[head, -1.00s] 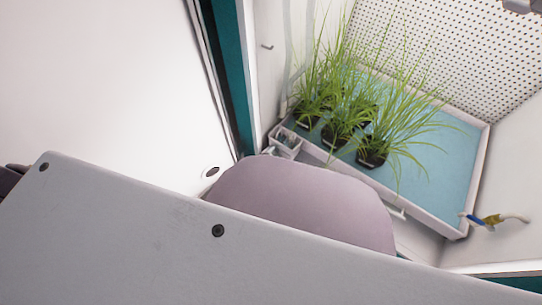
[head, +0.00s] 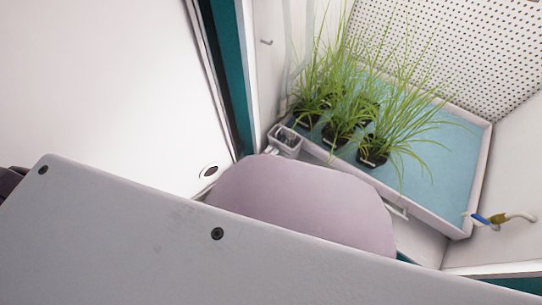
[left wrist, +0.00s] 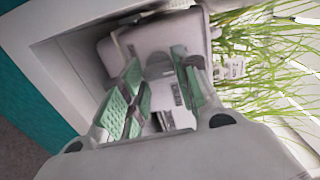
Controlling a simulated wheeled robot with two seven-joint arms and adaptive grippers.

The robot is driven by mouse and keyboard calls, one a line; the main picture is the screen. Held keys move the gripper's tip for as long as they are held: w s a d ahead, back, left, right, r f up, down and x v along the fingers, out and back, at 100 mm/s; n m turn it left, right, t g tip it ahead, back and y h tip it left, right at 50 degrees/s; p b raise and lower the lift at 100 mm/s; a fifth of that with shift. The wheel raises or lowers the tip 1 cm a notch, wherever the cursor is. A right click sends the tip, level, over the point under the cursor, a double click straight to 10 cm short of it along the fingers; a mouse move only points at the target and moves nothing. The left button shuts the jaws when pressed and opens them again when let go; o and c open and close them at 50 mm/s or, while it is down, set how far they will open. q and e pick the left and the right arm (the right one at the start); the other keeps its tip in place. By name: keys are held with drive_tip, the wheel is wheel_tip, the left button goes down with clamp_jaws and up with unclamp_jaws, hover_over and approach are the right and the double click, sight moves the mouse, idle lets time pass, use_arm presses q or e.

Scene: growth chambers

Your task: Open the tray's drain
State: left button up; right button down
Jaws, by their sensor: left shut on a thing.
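The tray (head: 428,217) is shallow, with a pale rim and a blue floor, inside the chamber in the head view. A small grey box (head: 286,141) with dark things in it stands at its front left corner. My left gripper (left wrist: 157,64) shows in the left wrist view, its green-padded fingers closed around a small grey rounded part (left wrist: 158,66) near a pale mauve-grey body. I cannot tell whether that part belongs to the drain. In the head view my own arm hides the gripper. The right gripper is not seen.
Potted grass plants (head: 372,130) stand on the tray's left half and lean over its rim. A fitting with a blue part and a brass part (head: 497,219) sits at the right wall. A perforated panel (head: 460,60) closes the back. The tray's right half is bare.

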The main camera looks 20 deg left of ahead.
use_arm(q)
drive_tip(key=shift+s+d+f+m, duration=0.1)
drive_tip(key=shift+m, duration=0.2)
drive_tip(key=o, duration=1)
drive_tip(key=shift+v, duration=6)
